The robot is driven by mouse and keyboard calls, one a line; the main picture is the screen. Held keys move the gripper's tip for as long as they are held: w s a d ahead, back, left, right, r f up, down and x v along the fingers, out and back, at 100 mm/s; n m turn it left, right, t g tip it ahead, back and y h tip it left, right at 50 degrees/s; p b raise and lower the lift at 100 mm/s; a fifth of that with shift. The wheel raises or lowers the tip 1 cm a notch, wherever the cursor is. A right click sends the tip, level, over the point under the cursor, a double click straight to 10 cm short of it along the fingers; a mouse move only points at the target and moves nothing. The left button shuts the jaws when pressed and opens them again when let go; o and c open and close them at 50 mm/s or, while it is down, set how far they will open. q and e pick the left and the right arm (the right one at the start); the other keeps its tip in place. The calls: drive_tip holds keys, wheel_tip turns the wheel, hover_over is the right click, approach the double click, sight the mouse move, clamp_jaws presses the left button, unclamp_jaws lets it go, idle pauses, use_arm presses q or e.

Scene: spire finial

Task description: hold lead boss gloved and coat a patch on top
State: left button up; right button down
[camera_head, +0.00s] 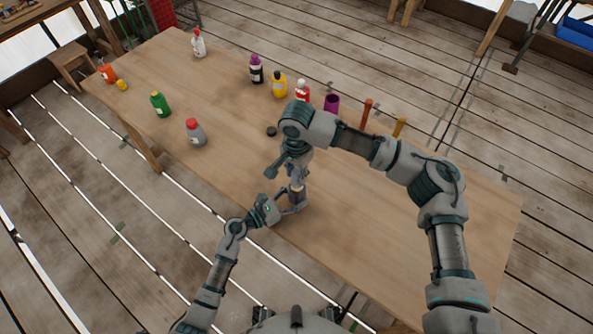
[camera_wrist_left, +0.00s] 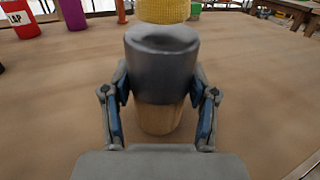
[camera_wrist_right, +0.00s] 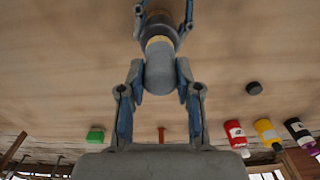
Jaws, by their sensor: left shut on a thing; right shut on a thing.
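The lead boss (camera_wrist_left: 162,65) is a dark grey cylinder with a slightly dished top, on a tan wood-like lower part (camera_wrist_left: 160,118), upright over the table. My left gripper (camera_wrist_left: 160,92) is shut on it, one finger on each side. My right gripper (camera_wrist_right: 160,78) is shut on a smooth grey rounded piece (camera_wrist_right: 159,70) with a yellow textured end (camera_wrist_right: 158,42). This yellow end (camera_wrist_left: 163,10) is just above the boss in the left wrist view; I cannot tell whether they touch. In the head view both grippers meet near the table's front edge, the left (camera_head: 295,203) below the right (camera_head: 297,182).
Several bottles stand along the back and left of the table (camera_head: 400,215), including a grey one (camera_head: 195,134), a green one (camera_head: 160,104) and a red one (camera_head: 302,91). A purple cup (camera_head: 331,104) stands behind my right arm. A dark disc (camera_head: 271,131) lies flat.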

drive_tip(key=shift+f, duration=0.45)
idle(0.3)
drive_tip(key=shift+w, duration=0.15)
drive_tip(key=shift+w+r, duration=0.1)
drive_tip(key=shift+w, duration=0.25)
drive_tip(key=shift+s, duration=1.05)
drive_tip(key=shift+w, duration=1.05)
drive_tip(key=shift+s, duration=1)
